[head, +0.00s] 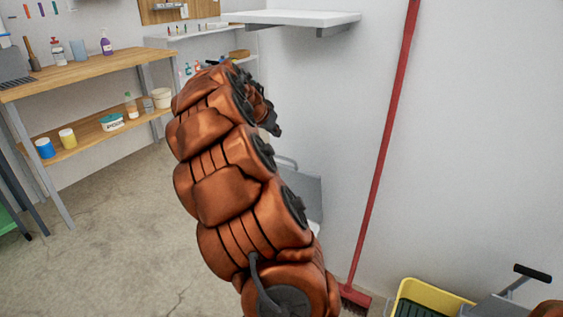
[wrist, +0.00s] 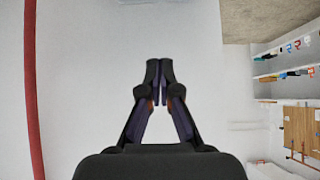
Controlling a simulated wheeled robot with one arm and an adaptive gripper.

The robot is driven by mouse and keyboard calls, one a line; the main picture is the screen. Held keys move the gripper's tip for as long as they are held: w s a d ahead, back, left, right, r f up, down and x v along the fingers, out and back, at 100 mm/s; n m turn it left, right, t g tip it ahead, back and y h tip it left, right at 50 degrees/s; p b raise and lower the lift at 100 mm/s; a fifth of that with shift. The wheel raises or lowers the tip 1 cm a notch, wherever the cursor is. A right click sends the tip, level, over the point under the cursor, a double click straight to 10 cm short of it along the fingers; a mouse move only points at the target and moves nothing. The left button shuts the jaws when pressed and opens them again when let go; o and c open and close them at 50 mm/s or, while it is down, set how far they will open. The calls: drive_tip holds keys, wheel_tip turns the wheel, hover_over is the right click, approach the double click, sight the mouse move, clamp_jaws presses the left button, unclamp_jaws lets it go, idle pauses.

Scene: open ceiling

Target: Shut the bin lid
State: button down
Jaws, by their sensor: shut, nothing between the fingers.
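A grey, box-like object (head: 312,197), possibly the bin, stands against the wall in the head view. My arm hides most of it, so I cannot tell how its lid stands. My gripper (wrist: 160,70) is shut and empty in the wrist view, with its fingertips together in front of the white wall. In the head view its dark end (head: 268,118) shows at the far side of my arm, above the grey object in the picture. I cannot tell whether they touch.
A red broom (head: 384,130) leans on the wall to the right. A yellow bucket (head: 425,300) stands at lower right. A white wall shelf (head: 295,18) is overhead. A wooden workbench (head: 90,68) with bottles is at left. The concrete floor (head: 120,220) before it is clear.

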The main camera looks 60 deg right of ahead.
drive_tip(key=x, duration=0.3)
drive_tip(key=b+x, duration=0.1)
drive_tip(key=x, duration=0.2)
drive_tip(key=a+f+x, duration=0.1)
drive_tip(key=x, duration=0.3)
drive_tip(key=shift+d+b, duration=0.1)
drive_tip(key=shift+b, duration=0.3)
drive_tip(key=shift+s+a+f, duration=0.1)
drive_tip(key=shift+a+f, duration=0.15)
drive_tip(key=shift+a, duration=0.25)
drive_tip(key=shift+a+f, duration=0.25)
drive_tip(key=shift+a, duration=0.25)
